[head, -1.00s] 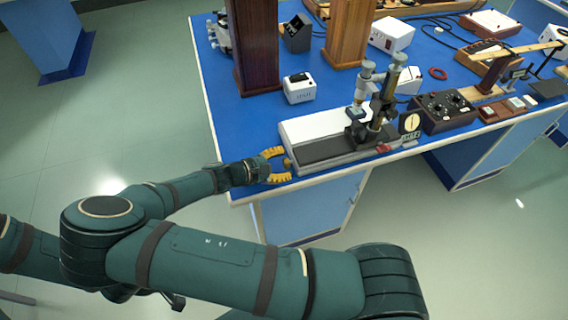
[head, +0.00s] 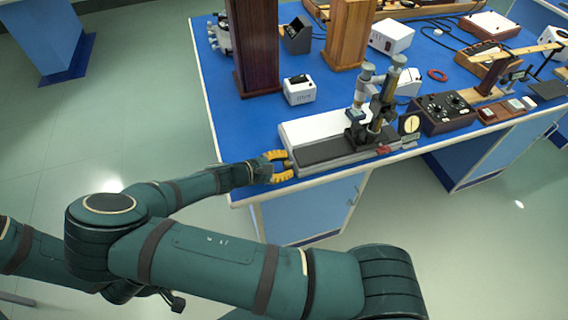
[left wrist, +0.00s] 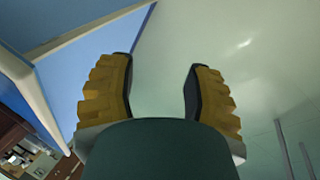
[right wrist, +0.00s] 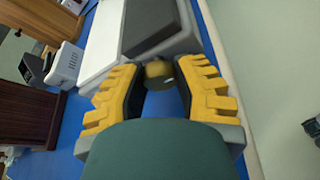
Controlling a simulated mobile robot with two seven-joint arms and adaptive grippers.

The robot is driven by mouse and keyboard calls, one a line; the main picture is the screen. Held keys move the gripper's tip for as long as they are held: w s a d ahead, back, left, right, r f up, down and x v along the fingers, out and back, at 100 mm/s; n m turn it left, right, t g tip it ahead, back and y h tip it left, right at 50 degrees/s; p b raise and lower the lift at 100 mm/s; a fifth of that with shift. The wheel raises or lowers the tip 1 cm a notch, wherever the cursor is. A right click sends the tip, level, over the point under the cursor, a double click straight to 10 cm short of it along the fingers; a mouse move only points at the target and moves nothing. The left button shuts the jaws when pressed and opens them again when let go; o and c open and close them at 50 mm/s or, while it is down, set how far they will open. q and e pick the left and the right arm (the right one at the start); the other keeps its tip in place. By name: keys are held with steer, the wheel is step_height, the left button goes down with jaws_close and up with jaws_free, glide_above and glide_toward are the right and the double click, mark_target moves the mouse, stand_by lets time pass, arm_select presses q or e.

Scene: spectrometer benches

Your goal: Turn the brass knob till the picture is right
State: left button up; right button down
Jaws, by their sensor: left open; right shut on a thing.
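The brass knob (right wrist: 158,70) sits at the near end of the long instrument base (right wrist: 190,32). In the right wrist view it lies between the fingertips of my right gripper (right wrist: 153,76), which is shut on it. In the head view my right gripper (head: 286,165) is at the left end of the base (head: 340,151), and its fingers largely hide the knob. A microscope-like column (head: 382,98) stands on the base, with a small round cream dial (head: 411,124) beside it. My left gripper (left wrist: 160,85) is open and empty in the left wrist view.
Two wooden posts (head: 254,45) stand behind the base, with a white box (head: 299,89) in front of them. A dark control box (head: 444,112) is to the right.

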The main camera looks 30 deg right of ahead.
steer(key=n+g+p, duration=0.1)
steer(key=n+p, duration=0.1)
steer(key=p, duration=0.1)
steer(key=shift+r+y, duration=0.15)
steer(key=shift+y, duration=0.15)
steer(key=shift+n+g+p, duration=0.8)
steer(key=shift+n+p, duration=0.2)
steer(key=shift+p, duration=0.05)
steer(key=shift+f+n+g+y+p, duration=0.25)
steer(key=shift+n+g, duration=0.25)
steer(key=shift+n, duration=0.3)
arm_select(q)
step_height(320, 180, up, 6)
steer(key=w, duration=0.2)
steer(key=shift+a+t, duration=0.15)
steer(key=shift+t, duration=0.15)
arm_select(e)
steer(key=shift+n+g, duration=0.6)
steer(key=shift+n, duration=0.1)
steer(key=c, duration=0.9)
jaws_free()
steer(key=v, duration=1.2)
